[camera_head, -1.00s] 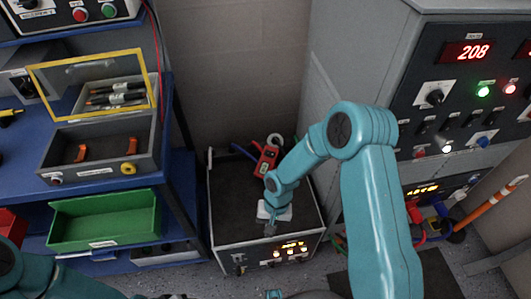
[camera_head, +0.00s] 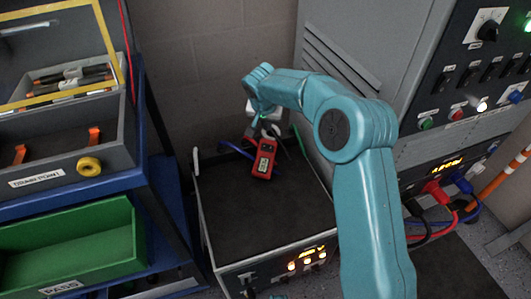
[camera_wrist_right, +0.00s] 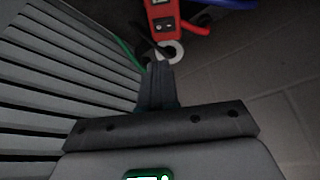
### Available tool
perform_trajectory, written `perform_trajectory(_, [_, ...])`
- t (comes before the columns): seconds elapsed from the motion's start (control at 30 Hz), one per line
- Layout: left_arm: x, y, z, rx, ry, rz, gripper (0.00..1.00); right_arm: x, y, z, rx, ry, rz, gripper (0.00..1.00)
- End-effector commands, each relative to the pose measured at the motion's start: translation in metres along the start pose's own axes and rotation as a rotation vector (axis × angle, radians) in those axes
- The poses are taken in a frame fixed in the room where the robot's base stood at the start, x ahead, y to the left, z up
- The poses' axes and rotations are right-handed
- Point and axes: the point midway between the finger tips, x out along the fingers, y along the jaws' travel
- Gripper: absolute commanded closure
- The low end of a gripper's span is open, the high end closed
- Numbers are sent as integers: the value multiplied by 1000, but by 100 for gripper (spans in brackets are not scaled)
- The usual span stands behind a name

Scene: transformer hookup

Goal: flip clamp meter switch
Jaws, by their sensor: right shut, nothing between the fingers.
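The red clamp meter (camera_head: 264,158) with a pale display stands upright or leaning near the back of the dark-topped test unit (camera_head: 255,219). In the right wrist view the meter (camera_wrist_right: 163,18) shows at the top, with its grey ring-shaped jaw (camera_wrist_right: 172,49) toward my fingers. My right gripper (camera_head: 264,128) is at the meter's upper, clamp end, behind it from the head camera. In the wrist view my right gripper (camera_wrist_right: 157,70) is shut and empty, its tips close to the ring; contact cannot be told. The meter's switch is too small to make out. My left gripper is out of view.
A blue shelf (camera_head: 166,205) at left holds a grey bin (camera_head: 65,180) with a yellow-framed lid and a green bin (camera_head: 65,245). A grey control cabinet (camera_head: 400,70) with knobs and cables stands at right. The front of the unit's top is clear.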

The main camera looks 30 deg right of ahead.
Motion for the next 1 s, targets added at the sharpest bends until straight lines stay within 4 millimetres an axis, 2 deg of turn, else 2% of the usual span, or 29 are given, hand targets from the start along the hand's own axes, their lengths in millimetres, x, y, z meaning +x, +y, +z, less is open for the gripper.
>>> perform_trajectory(0.03, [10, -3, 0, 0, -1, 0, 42, 7, 2, 2, 2, 4, -3, 100])
perform_trajectory(0.1, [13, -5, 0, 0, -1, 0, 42, 9, 3, 3, 2, 6, -4, 100])
perform_trajectory(0.57, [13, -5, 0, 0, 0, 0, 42, 13, 1, 4, 1, 3, -4, 100])
perform_trajectory(0.73, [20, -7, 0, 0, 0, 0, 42, 36, -1, 5, 1, 2, -4, 100])
perform_trajectory(1.0, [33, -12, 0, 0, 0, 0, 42, 96, -2, 5, 1, 2, -3, 100])
